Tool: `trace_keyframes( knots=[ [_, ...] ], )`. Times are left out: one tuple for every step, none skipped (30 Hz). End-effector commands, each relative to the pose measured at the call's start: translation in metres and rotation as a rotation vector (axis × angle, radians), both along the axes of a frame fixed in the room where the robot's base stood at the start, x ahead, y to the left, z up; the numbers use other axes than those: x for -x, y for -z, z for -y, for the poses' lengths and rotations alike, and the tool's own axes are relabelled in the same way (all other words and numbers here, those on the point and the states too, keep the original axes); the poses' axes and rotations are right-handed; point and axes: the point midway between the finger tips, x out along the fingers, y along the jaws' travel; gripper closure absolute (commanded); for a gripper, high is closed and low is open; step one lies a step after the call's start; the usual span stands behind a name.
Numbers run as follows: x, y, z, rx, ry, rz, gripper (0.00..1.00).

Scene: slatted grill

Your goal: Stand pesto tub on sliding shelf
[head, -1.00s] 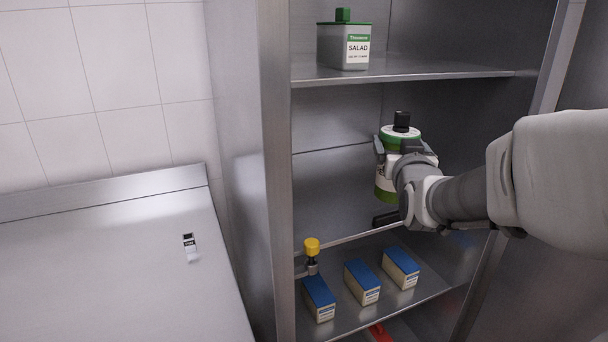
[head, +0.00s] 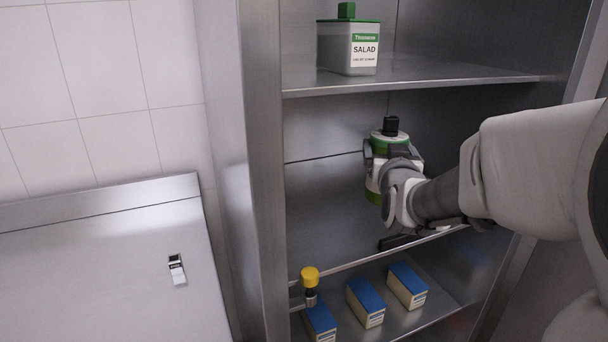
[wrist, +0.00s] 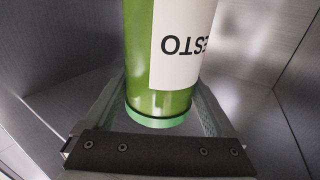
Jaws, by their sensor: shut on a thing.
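The pesto tub (head: 373,196) is a green cylinder with a white label, a green-and-white lid and a black knob. My gripper (head: 390,155) is shut on it and holds it roughly upright inside the steel cabinet's middle bay. In the wrist view the pesto tub (wrist: 160,70) stands between the two fingers, its label partly seen. A steel shelf (head: 325,225) lies below and behind the tub, with a yellow knob (head: 309,276) at its front left corner; it looks like the sliding shelf. My wrist hides part of the tub, and I cannot tell the gap beneath it.
A salad tub (head: 349,48) stands on the upper shelf (head: 440,73). Several blue-topped boxes (head: 366,302) stand on the lower shelf. A dark bar (head: 400,242) shows under my gripper. The cabinet's left post (head: 262,200) is close. A steel counter (head: 90,270) holds a small item (head: 177,269).

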Motion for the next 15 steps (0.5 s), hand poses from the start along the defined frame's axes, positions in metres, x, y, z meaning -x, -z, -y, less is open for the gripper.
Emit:
trace_keyframes(
  knots=[
    [-0.008, 0.007, -0.011, 0.000, -0.006, 0.000, 1.00],
    [-0.011, 0.011, -0.017, 0.000, -0.006, 0.001, 1.00],
    [-0.016, 0.017, -0.025, 0.000, -0.006, 0.000, 1.00],
    [-0.019, 0.020, -0.031, 0.001, -0.006, 0.001, 1.00],
    [-0.023, 0.025, -0.036, 0.001, -0.006, 0.000, 1.00],
    [-0.027, 0.030, -0.043, 0.001, -0.005, 0.000, 1.00],
    [-0.031, 0.033, -0.048, 0.000, -0.005, 0.001, 1.00],
    [-0.034, 0.037, -0.054, 0.000, -0.006, 0.001, 1.00],
    [-0.037, 0.040, -0.059, 0.000, -0.004, 0.002, 1.00],
    [-0.040, 0.044, -0.063, 0.001, -0.003, 0.001, 1.00],
    [-0.042, 0.046, -0.066, 0.000, -0.003, 0.002, 1.00],
    [-0.045, 0.048, -0.070, 0.001, -0.003, 0.004, 1.00],
    [-0.046, 0.049, -0.072, 0.001, -0.002, 0.004, 1.00],
    [-0.047, 0.051, -0.074, 0.001, -0.001, 0.004, 1.00],
    [-0.048, 0.052, -0.076, 0.001, -0.001, 0.004, 1.00]
  ],
)
